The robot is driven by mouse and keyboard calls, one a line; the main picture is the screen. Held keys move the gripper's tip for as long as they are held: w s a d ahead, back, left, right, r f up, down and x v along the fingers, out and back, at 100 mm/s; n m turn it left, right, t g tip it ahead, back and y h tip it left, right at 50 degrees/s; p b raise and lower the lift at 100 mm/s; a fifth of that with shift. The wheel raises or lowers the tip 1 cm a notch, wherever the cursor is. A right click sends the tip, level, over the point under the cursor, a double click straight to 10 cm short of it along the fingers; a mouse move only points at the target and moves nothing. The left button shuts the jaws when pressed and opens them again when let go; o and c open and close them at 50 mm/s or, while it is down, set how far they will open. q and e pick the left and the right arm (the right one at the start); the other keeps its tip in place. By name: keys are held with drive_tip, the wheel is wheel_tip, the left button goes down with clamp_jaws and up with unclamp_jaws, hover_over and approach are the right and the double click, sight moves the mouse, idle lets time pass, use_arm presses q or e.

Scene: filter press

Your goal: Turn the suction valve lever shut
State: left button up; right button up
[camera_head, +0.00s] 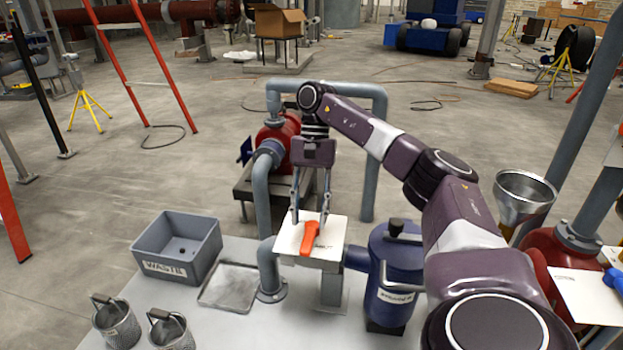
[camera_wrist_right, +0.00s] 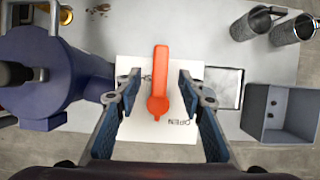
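The orange suction valve lever (camera_head: 309,238) lies on a white plate (camera_head: 333,232) on top of a grey post. In the right wrist view the lever (camera_wrist_right: 161,62) runs up and down the picture, its rounded wider end nearest my gripper. My right gripper (camera_head: 310,217) is open, pointing down over the plate. In the right wrist view its fingers (camera_wrist_right: 160,82) stand on either side of the lever, with gaps to both. I cannot tell its exact height above the lever. My left gripper is not in view.
A grey pipe (camera_head: 262,200) rises left of the plate, and a blue strainer vessel (camera_head: 391,275) stands to its right. A grey waste bin (camera_head: 178,247), a shallow tray (camera_head: 230,287) and two metal baskets (camera_head: 171,331) are on the left of the bench. A metal funnel (camera_head: 523,197) is at right.

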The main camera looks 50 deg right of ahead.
sight(312, 226)
drive_tip(key=v, duration=0.7)
idle(0.3)
idle(0.7)
